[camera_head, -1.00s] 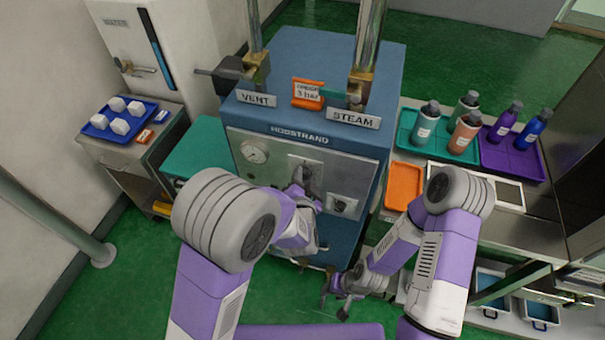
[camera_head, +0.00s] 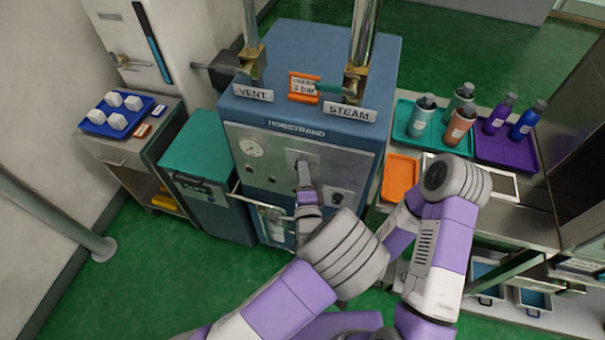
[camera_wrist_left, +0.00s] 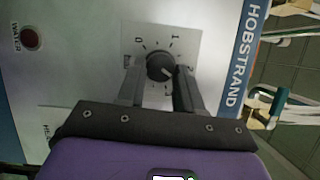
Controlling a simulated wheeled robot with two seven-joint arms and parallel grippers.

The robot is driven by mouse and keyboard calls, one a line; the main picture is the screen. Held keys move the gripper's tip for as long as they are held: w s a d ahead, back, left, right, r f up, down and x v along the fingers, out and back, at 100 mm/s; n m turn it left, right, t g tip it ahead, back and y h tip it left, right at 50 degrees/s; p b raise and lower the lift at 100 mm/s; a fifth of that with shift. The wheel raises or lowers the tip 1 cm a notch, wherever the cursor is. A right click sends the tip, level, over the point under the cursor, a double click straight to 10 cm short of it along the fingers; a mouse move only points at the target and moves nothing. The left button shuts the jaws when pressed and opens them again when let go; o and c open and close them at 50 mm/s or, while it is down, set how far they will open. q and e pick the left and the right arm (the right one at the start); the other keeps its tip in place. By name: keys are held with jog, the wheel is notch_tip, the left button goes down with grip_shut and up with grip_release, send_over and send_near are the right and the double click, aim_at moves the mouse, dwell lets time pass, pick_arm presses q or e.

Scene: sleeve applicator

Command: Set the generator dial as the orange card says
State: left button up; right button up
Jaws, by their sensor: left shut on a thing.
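The blue generator, marked HOBSTRAND (camera_head: 297,130), stands in the middle of the head view. The orange card (camera_head: 304,87) is on its top between the VENT and STEAM plates; its text is blurred, with a lower line that looks like "3 bar". My left gripper (camera_head: 303,165) is at the front panel, shut on the dial. In the left wrist view the round dark dial knob (camera_wrist_left: 160,67) sits between the two fingertips (camera_wrist_left: 159,82). Its scale plate shows 0 and 1 above the knob; the fingers partly cover the rest.
A pressure gauge (camera_head: 251,147) is left of the dial, and a small black knob (camera_head: 337,197) lower right. A teal cabinet (camera_head: 205,146) stands left of the generator. An orange tray (camera_head: 400,177) and bottles on a teal tray (camera_head: 434,138) are at right.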

pick_arm(q)
jog(key=shift+w+a+f+m+t+h+b, duration=0.1)
jog(key=shift+m+t+h+b, duration=0.25)
jog(key=shift+m, duration=1)
jog(key=shift+s+d+f+m+t+h+b, duration=0.15)
jog(key=shift+m+t+b, duration=0.4)
jog(key=shift+m, duration=0.75)
jog(key=shift+w+a+f+m+t+h+b, duration=0.15)
jog(key=shift+m+t+h+b, duration=0.25)
jog(key=shift+m, duration=0.95)
jog(key=shift+r, duration=0.1)
jog(key=o, duration=1)
jog(key=shift+o, duration=0.2)
notch_tip(320, 180, up, 9)
jog(key=p, duration=0.2)
jog(key=shift+r+p, duration=0.1)
jog(key=shift+p, duration=0.25)
jog(key=shift+r, duration=0.4)
